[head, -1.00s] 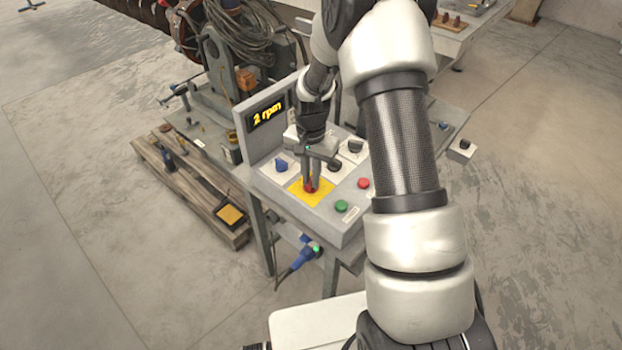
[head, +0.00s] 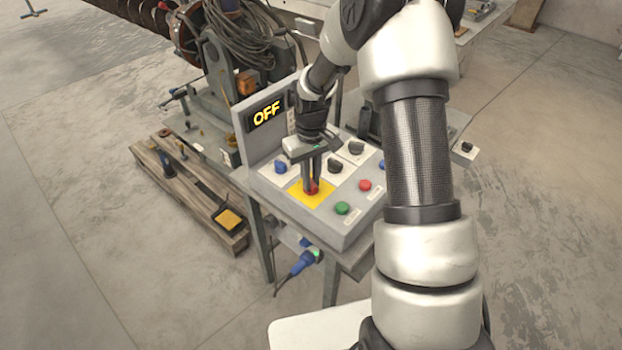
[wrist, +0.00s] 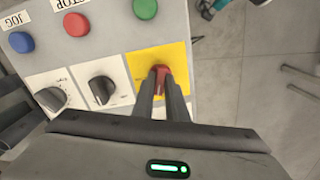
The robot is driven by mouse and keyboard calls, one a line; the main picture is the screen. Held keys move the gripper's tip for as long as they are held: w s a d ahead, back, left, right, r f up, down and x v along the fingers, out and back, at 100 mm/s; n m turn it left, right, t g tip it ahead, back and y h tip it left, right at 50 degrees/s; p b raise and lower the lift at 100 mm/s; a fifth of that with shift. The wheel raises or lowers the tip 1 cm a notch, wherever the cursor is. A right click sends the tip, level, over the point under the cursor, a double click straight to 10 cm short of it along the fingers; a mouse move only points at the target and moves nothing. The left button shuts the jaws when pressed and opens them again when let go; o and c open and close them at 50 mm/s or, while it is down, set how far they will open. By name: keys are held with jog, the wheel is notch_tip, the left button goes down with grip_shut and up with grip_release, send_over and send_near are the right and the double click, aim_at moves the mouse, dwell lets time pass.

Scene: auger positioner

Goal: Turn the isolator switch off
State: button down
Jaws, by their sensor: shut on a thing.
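The isolator switch is a red handle (head: 313,189) on a yellow plate (head: 298,193) at the front left of the grey control panel. In the wrist view the red handle (wrist: 161,72) sits on the yellow plate (wrist: 176,54), with its lower part hidden between my fingers. My gripper (head: 312,183) points down at it from above and is shut on the red handle. The display (head: 266,113) on the panel's upright back reads OFF in yellow letters.
Close by on the panel are a blue knob (head: 281,167), black knobs (head: 335,166), a green button (head: 342,208) and a red button (head: 365,185). A wooden pallet with tools (head: 190,190) lies on the floor at left.

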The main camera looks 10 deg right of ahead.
jog(key=shift+n, duration=1.9)
jog(key=c, duration=1.8)
grip_release()
jog(key=shift+o, duration=0.2)
jog(key=shift+r, duration=0.1)
notch_tip(320, 180, up, 17)
jog(key=shift+r, duration=0.15)
